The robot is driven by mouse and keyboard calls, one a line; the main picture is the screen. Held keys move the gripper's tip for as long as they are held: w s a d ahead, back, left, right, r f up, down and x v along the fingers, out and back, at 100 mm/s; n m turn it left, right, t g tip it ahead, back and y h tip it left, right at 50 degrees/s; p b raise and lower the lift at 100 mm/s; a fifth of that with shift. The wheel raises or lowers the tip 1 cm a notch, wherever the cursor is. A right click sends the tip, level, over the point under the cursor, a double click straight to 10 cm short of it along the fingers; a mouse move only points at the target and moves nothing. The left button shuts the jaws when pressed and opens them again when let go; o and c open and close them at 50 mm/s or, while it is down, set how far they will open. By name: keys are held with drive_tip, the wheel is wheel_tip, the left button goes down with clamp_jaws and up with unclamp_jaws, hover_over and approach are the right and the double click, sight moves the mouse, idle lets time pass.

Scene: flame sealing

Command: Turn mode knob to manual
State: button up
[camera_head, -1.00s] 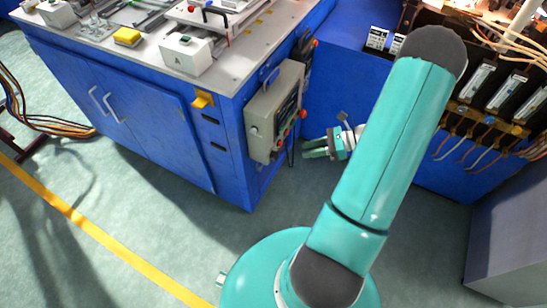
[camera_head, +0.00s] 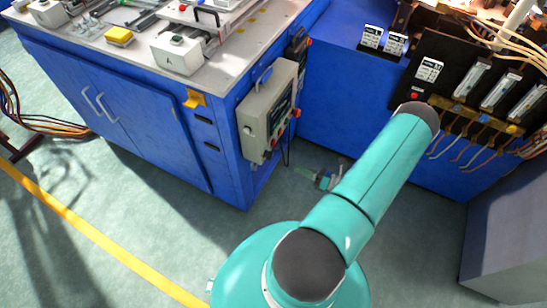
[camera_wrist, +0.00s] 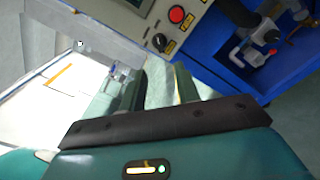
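A pale control box (camera_head: 268,108) hangs on the blue cabinet's side, with its face turned right, mostly edge-on. In the wrist view the box's panel (camera_wrist: 188,42) shows a round red button (camera_wrist: 177,15) and a small black knob (camera_wrist: 160,42) beside a yellow-marked label. The knob appears to be the mode knob; its setting is unreadable. My gripper (camera_head: 312,174) is low, to the right of and below the box, partly hidden by my arm. In the wrist view my gripper (camera_wrist: 148,86) shows two teal fingers apart with floor between them. The knob is beyond the fingertips, untouched.
The blue cabinet (camera_head: 120,115) carries a worktop with a yellow block (camera_head: 120,36) and a white box (camera_head: 177,54). A blue bench (camera_head: 345,105) with wired electrical modules stands at the right. Open floor (camera_head: 150,210) lies in front.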

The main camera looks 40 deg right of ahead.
sight(269, 155)
drive_tip(key=x, duration=1.1)
drive_tip(key=shift+w+a, duration=0.1)
drive_tip(key=shift+w, duration=0.05)
clamp_jaws()
